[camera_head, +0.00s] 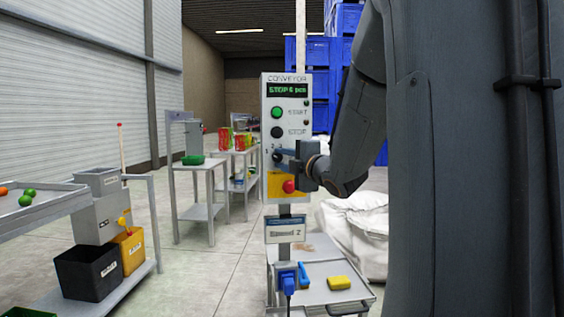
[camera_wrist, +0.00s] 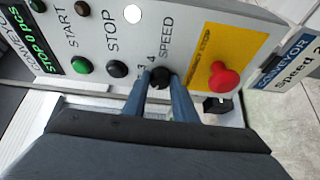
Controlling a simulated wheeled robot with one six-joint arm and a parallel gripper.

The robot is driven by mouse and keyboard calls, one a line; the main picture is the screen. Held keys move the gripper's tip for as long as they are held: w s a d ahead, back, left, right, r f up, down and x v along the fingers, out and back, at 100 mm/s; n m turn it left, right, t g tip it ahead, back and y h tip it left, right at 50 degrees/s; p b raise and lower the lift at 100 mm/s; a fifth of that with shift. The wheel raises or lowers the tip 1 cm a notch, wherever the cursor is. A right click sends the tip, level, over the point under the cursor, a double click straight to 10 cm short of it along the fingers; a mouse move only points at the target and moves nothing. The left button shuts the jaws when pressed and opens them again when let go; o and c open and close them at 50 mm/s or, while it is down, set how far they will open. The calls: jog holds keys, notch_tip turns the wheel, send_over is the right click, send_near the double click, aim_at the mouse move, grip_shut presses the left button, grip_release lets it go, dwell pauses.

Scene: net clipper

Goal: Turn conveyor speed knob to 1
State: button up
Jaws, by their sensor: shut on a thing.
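The conveyor control panel (camera_head: 288,95) stands upright in the middle of the head view. Its green display (camera_head: 287,89) reads STOP. The black speed knob (camera_wrist: 161,76) is in the middle of the wrist view, beside the word SPEED and the digits 3 and 4. It also shows in the head view (camera_head: 277,156) below the STOP button. My gripper (camera_wrist: 161,83) is shut on the knob, with one blue-grey finger on each side. I cannot read which digit the knob points to. My gripper reaches the panel from the right in the head view (camera_head: 284,154).
A red emergency button (camera_wrist: 222,78) on a yellow plate sits close beside the knob. A green START button (camera_wrist: 81,65) and a black STOP button (camera_wrist: 117,69) lie on the other side. A sign (camera_head: 285,229) hangs below the panel. A small table (camera_head: 322,272) stands underneath.

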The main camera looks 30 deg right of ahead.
dwell(0.3)
jog(key=o, duration=1)
jog(key=shift+o, duration=0.2)
jog(key=s, duration=0.7)
jog(key=shift+s, duration=0.35)
